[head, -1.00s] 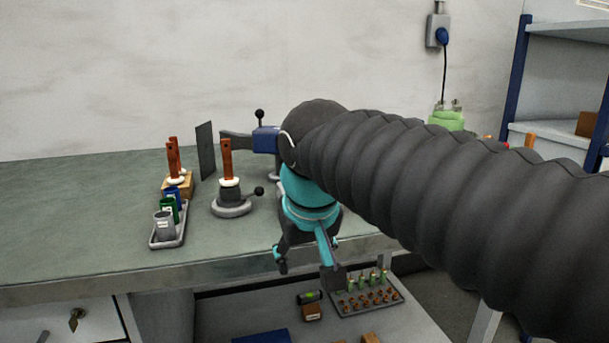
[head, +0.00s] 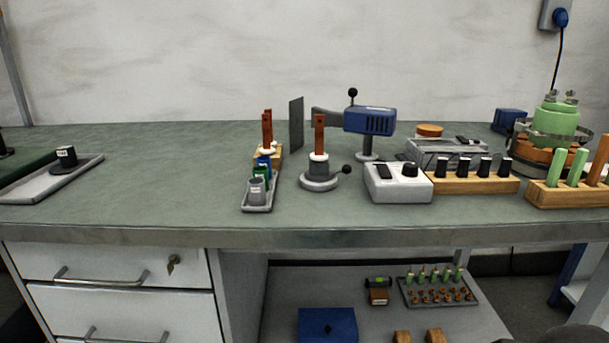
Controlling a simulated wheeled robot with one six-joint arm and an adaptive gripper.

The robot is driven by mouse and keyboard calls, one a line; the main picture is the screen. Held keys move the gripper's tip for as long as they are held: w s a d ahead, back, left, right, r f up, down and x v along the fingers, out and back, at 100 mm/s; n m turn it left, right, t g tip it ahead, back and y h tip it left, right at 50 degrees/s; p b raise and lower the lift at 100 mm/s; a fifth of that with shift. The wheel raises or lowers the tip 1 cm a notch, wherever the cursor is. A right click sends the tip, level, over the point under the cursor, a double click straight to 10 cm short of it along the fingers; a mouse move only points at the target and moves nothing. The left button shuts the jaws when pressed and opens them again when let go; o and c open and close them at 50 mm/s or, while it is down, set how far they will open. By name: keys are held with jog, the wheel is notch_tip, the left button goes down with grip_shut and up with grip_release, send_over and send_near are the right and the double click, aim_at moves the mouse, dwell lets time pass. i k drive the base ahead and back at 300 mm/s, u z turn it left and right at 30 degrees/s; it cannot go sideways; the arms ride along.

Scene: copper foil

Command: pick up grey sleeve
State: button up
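The grey sleeve (head: 257,190) is a small grey cylinder with a pale label. It stands upright at the near end of a narrow grey tray (head: 258,208) on the bench. A green sleeve (head: 262,173) and a blue sleeve (head: 264,162) stand behind it in the same tray. My gripper is not in view. Only a dark rounded shape shows at the bottom right edge, and I cannot tell what part it is.
The bench top (head: 150,170) is clear left of the narrow tray. A clamp stand (head: 319,182) with a copper-coloured bar is close on its right. A white control box (head: 398,183) and wooden racks stand further right. A flat tray (head: 50,184) with a black cylinder is far left.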

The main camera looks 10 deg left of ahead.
aim_at(256, 185)
jog(key=u, duration=1.3)
